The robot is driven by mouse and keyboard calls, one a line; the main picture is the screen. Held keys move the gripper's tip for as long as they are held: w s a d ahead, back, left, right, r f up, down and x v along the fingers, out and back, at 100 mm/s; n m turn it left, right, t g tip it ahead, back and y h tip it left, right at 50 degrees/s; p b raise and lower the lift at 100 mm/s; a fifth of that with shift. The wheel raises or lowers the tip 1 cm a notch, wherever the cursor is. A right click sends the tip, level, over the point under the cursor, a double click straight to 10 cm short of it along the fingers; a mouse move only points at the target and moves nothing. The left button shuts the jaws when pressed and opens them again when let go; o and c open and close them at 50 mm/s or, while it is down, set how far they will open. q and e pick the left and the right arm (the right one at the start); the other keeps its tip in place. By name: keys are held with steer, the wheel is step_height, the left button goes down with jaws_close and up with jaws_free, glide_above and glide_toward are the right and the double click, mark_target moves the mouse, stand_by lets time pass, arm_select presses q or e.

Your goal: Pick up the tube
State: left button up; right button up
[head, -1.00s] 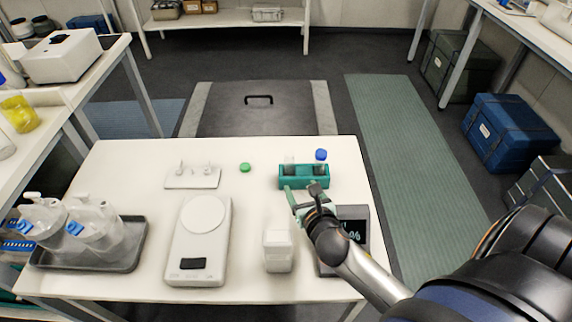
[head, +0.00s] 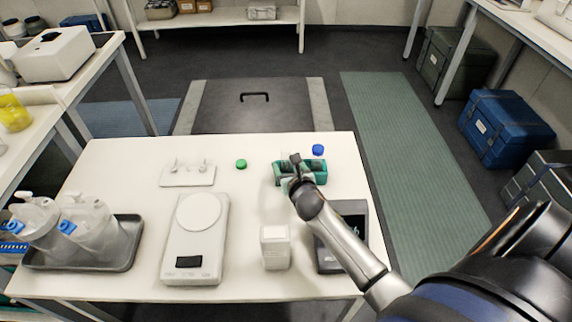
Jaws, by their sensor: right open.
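A teal rack (head: 318,179) stands near the back right of the white table. A blue cap (head: 318,150) shows at the rack's back right; whether it sits on a tube or lies on the table I cannot tell. A green cap (head: 241,164) lies on the table left of the rack. My right gripper (head: 286,176) is open over the left part of the rack, with its wrist covering much of that side. The tube itself is not clear to see; it may be hidden behind my gripper. My left gripper is out of view.
A white scale (head: 196,240), a white box (head: 275,248) and a dark display device (head: 330,258) stand in front of the rack. A dark tray (head: 128,255) with bottles is at the left. A small white stand (head: 187,178) is left of the green cap.

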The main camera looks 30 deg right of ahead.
jaws_close()
stand_by(0.6)
